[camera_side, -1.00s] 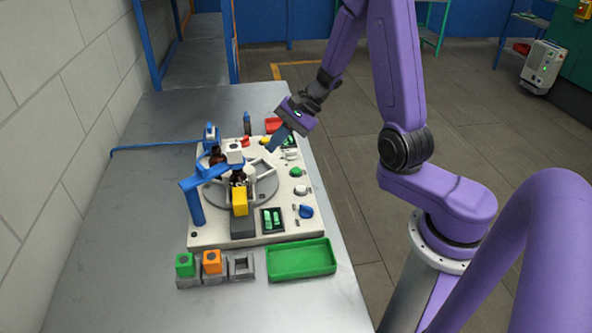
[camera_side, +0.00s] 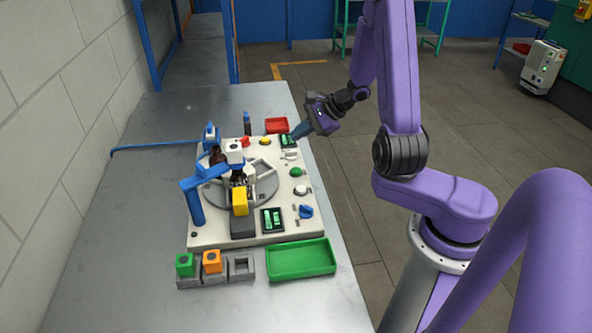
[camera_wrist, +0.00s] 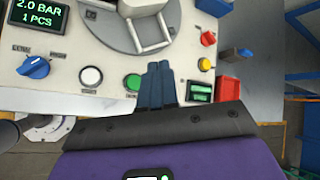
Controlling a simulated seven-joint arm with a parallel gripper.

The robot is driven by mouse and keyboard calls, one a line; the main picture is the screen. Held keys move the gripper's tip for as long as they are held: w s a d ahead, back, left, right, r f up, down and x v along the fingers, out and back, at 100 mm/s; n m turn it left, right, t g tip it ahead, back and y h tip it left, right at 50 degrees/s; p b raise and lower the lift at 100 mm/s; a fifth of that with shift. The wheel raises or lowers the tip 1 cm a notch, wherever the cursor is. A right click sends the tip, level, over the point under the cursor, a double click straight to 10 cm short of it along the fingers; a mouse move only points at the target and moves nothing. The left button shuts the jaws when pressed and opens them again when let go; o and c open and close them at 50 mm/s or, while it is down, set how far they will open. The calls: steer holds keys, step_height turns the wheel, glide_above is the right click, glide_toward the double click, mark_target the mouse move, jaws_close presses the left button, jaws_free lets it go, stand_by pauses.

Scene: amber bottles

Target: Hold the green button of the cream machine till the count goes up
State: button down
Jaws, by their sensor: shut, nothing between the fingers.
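The cream machine (camera_side: 215,232) stands on the grey table, with a round turntable (camera_side: 262,190) holding dark bottles. Its green button (camera_side: 296,171) is on the right edge of the panel. In the wrist view the green button (camera_wrist: 133,82) is just left of my fingers and uncovered. My gripper (camera_side: 296,135) is shut and empty, above the far right edge of the machine, apart from the button in the side view. In the wrist view my gripper (camera_wrist: 160,66) shows its fingers together. The count display (camera_wrist: 38,18) reads 2.0 BAR, 1 PCS.
A white button (camera_wrist: 91,77) and blue knob (camera_wrist: 34,67) lie left of the green button. A second small display (camera_wrist: 200,92), a red knob (camera_wrist: 208,38) and a red tray (camera_wrist: 227,90) lie right. A green tray (camera_side: 300,272) sits in front of the machine.

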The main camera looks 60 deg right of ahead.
mark_target(299, 171)
steer(key=shift+f, duration=0.1)
steer(key=shift+f, duration=4.35)
steer(key=shift+f, duration=0.15)
steer(key=shift+f, duration=0.25)
steer(key=shift+f, duration=0.45)
stand_by(0.9)
steer(key=shift+r, duration=0.15)
stand_by(1.0)
steer(key=shift+r, duration=0.75)
